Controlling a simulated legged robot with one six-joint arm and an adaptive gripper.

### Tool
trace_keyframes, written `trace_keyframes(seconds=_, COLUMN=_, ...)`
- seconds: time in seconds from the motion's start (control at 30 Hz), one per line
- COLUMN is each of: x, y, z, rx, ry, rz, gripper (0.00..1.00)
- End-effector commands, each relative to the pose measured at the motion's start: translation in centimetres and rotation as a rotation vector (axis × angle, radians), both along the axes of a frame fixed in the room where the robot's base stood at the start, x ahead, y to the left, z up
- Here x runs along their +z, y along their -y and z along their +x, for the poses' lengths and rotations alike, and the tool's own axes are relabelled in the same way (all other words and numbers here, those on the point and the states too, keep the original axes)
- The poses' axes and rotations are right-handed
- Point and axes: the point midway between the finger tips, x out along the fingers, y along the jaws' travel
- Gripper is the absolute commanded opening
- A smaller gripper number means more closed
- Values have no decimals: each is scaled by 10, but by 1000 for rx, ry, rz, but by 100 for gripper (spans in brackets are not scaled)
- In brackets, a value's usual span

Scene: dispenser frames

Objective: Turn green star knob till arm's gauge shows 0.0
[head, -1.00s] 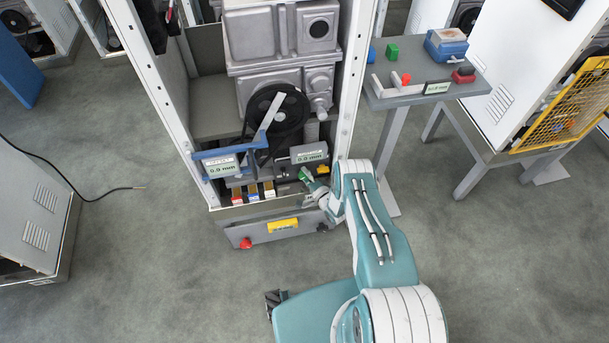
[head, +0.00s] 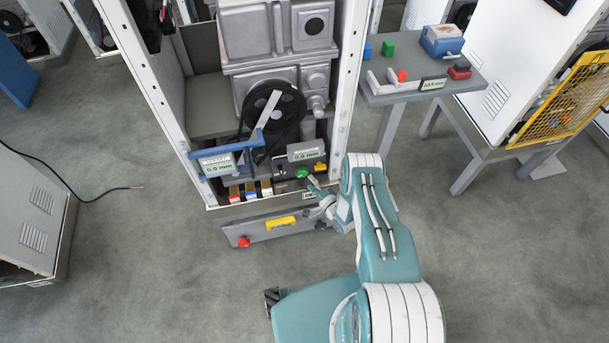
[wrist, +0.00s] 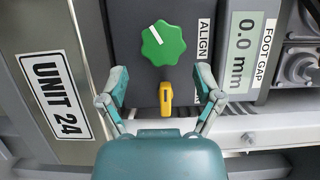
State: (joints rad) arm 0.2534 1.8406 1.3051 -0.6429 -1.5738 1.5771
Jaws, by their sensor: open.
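The green star knob (wrist: 163,43) with a white pointer line sits on a dark panel in the wrist view; the line points up and left. It also shows in the head view (head: 301,172). My gripper (wrist: 160,84) is open and empty, its fingers apart just below the knob and not around it. The blue arm (head: 228,150) in the cabinet carries a gauge (head: 218,165) that appears to read 0.0 mm, in small print. The FOOT GAP gauge (wrist: 246,52) beside the knob reads 0.0 mm.
A yellow tab (wrist: 166,97) juts from the panel below the knob, between my fingers. A UNIT 24 plate (wrist: 54,95) is at left. In the head view, a red knob (head: 243,241) is on the cabinet's lower front, and a grey side table (head: 405,97) stands right.

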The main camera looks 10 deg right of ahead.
Motion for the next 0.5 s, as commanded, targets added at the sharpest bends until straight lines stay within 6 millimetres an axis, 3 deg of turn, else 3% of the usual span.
trace_keyframes(seconds=0.23, x=-1, y=20, z=-44, rx=-4, ry=-4, rz=2, gripper=83)
trace_keyframes(seconds=0.5, x=-1, y=27, z=-61, rx=-3, ry=-2, rz=0, gripper=83)
